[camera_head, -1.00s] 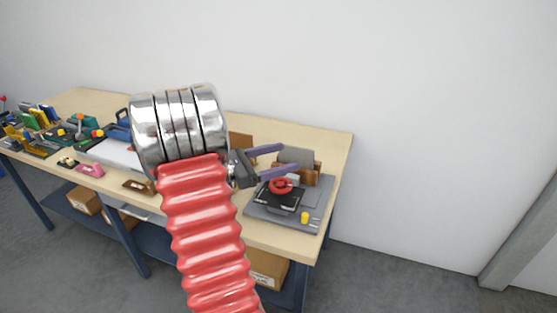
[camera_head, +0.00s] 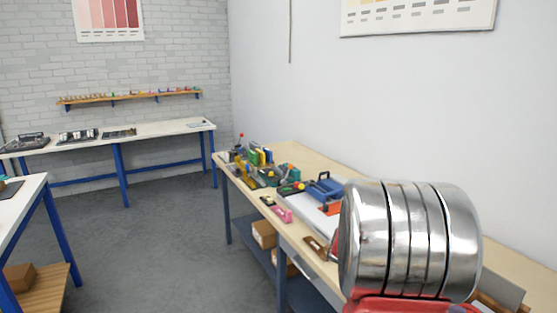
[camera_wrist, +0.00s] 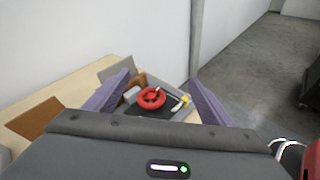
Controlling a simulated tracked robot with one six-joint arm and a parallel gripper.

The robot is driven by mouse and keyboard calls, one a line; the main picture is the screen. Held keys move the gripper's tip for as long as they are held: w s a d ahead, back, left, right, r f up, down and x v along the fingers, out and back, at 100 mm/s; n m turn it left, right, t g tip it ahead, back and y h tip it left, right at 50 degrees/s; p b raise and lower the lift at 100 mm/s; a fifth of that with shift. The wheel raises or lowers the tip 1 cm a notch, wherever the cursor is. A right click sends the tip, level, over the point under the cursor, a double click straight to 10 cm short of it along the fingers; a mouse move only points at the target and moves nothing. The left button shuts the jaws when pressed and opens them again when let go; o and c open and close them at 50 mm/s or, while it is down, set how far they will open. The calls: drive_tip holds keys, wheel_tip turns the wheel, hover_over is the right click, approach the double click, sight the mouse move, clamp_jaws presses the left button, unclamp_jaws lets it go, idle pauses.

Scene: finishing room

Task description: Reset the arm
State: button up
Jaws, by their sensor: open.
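My gripper (camera_wrist: 160,84) shows in the wrist view with its two purple fingers spread wide. It is open, and nothing is held between the fingers. Beyond the fingers, a red round handwheel (camera_wrist: 152,98) sits on a dark device on the workbench. In the head view, my arm's shiny silver section covers the lower right and part of my red arm sleeve shows under it. The gripper itself cannot be seen there.
The wooden-topped workbench (camera_head: 290,156) runs along the right wall, with several tools and a blue-handled item (camera_head: 325,187). A white bench (camera_head: 165,131) stands at the back left, under a small shelf (camera_head: 130,97). Grey floor (camera_head: 170,230) lies open between the benches.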

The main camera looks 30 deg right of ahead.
drive_tip(key=w+a+m+t+y, duration=0.1)
drive_tip(key=w+a+t+y, duration=0.2)
drive_tip(key=a, duration=1.2)
drive_tip(key=w+a+r+m+t+y, duration=0.1)
drive_tip(key=w+a+t, duration=0.4)
drive_tip(key=a, duration=1.1)
drive_tip(key=w+a+m+t+y, duration=0.3)
drive_tip(key=a+t, duration=0.5)
drive_tip(key=a, duration=0.7)
drive_tip(key=w+y, duration=0.1)
drive_tip(key=y, duration=0.1)
drive_tip(key=shift+w+a+r+t+y, duration=0.25)
drive_tip(key=shift+w+r+t+y, duration=0.05)
drive_tip(key=shift+r, duration=0.1)
drive_tip(key=shift+c, duration=0.5)
